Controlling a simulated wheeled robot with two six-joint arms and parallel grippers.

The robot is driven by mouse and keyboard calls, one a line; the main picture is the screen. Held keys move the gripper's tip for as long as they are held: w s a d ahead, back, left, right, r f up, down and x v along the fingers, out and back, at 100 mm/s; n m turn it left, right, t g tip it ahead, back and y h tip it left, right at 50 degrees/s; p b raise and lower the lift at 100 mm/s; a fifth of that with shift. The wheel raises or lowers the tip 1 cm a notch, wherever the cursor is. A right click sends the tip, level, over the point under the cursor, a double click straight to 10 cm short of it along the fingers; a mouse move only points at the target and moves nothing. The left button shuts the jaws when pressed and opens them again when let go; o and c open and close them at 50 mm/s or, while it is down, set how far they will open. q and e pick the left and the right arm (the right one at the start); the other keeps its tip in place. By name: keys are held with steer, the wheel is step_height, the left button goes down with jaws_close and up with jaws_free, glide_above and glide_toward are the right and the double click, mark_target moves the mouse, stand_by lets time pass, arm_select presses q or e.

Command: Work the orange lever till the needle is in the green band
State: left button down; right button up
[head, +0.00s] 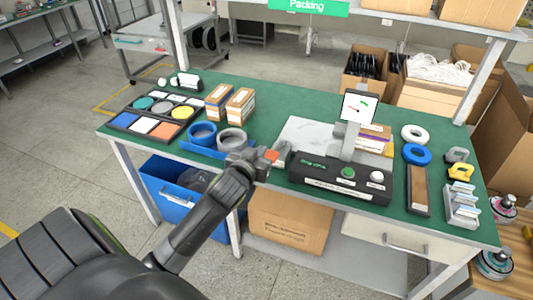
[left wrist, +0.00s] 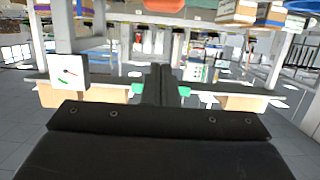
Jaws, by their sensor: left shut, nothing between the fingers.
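The orange lever (head: 272,155) shows as a small orange end at the left side of a black control box (head: 340,182). My left gripper (head: 259,160) is shut and empty, close beside the lever's orange end. Whether they touch I cannot tell. The gauge (head: 358,106) stands on a grey post above the box. Its red needle points to the left, apart from the green band on the right of the dial. The gauge also shows in the left wrist view (left wrist: 68,72), where my shut fingers (left wrist: 160,86) are in the middle. My right gripper is not in view.
The box carries a green button (head: 348,173) and a white button (head: 377,177). Blue and grey rings (head: 203,132) lie left of my gripper. Cartons (head: 240,104) stand behind them. White and blue rolls (head: 416,154) lie at the right. Some green tabletop is clear at the front left.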

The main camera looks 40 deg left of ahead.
arm_select(q)
glide_above(267, 155)
steer(key=s+d, duration=0.1)
steer(key=s, duration=0.1)
steer(key=f, duration=0.1)
steer(key=shift+w+f+p, duration=0.15)
steer(key=shift+f+p, duration=0.4)
steer(key=shift+f, duration=1.6)
steer(key=f+b, duration=0.1)
steer(key=b, duration=0.3)
steer(key=s+f+t+b, duration=0.1)
steer(key=f+b, duration=0.1)
steer(key=b, duration=0.2)
steer(key=f+t+b, duration=0.1)
steer(key=f+b, duration=0.1)
steer(key=b, duration=0.2)
steer(key=shift+s+d+f+y+b, duration=0.15)
steer(key=shift+s+f+y+b, duration=0.15)
steer(key=shift+s+b, duration=0.1)
